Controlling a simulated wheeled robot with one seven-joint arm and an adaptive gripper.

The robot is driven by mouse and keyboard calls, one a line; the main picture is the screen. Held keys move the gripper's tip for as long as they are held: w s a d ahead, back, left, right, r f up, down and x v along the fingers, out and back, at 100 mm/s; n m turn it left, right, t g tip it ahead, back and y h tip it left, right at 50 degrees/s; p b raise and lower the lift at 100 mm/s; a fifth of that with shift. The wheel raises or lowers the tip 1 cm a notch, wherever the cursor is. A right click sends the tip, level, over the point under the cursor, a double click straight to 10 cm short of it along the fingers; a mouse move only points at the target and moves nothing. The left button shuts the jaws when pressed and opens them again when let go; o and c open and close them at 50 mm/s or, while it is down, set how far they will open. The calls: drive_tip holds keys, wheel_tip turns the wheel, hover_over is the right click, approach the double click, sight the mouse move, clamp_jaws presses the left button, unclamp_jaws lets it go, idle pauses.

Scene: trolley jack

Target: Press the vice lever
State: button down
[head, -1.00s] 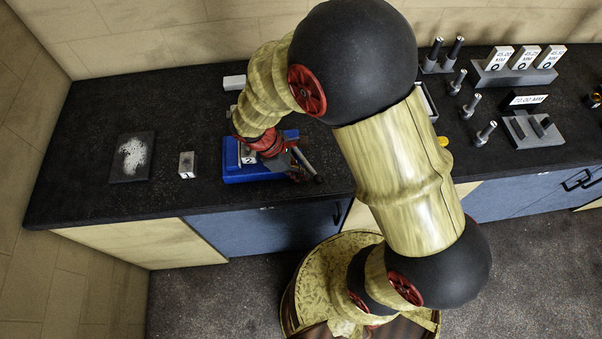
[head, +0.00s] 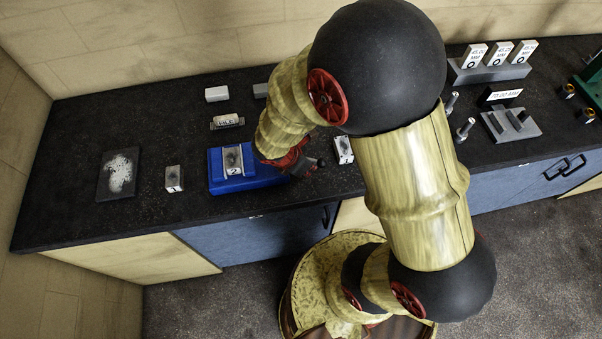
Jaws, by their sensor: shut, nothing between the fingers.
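A blue vice-like fixture (head: 217,173) sits on the dark bench, left of my gripper. A grey metal block marked 2 (head: 233,160) lies in its top. My gripper (head: 310,168) is at the right end of the fixture, low over the bench; its fingers are small, dark and partly hidden by my wrist. It is shut, with nothing seen between the fingers. I cannot make out the vice lever apart from the gripper's dark parts, and I cannot tell whether they touch. My arm covers the bench to the right of the fixture.
Small metal blocks stand left (head: 174,179) and right (head: 344,150) of the fixture. A dark plate with white dust (head: 118,174) lies further left. A labelled block (head: 227,122) and a pale block (head: 216,94) lie behind. Gauge stands (head: 490,73) are at right.

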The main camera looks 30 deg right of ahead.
drive_tip(key=w+d+n, duration=0.1)
drive_tip(key=w+d+n+t, duration=0.1)
drive_tip(key=d+n, duration=0.1)
drive_tip(key=w+d+n+t+y, duration=0.1)
drive_tip(key=n, duration=0.1)
drive_tip(key=shift+w+d, duration=0.3)
drive_tip(key=shift+w, duration=0.05)
drive_tip(key=shift+w+d+n+t+y+b, duration=0.15)
drive_tip(key=shift+w+d+n+t+y, duration=0.2)
drive_tip(key=shift+w+n, duration=0.45)
drive_tip(key=shift+w+d+n+t+y+b, duration=0.15)
drive_tip(key=shift+w+d+n+t, duration=0.2)
drive_tip(key=shift+w+n, duration=0.45)
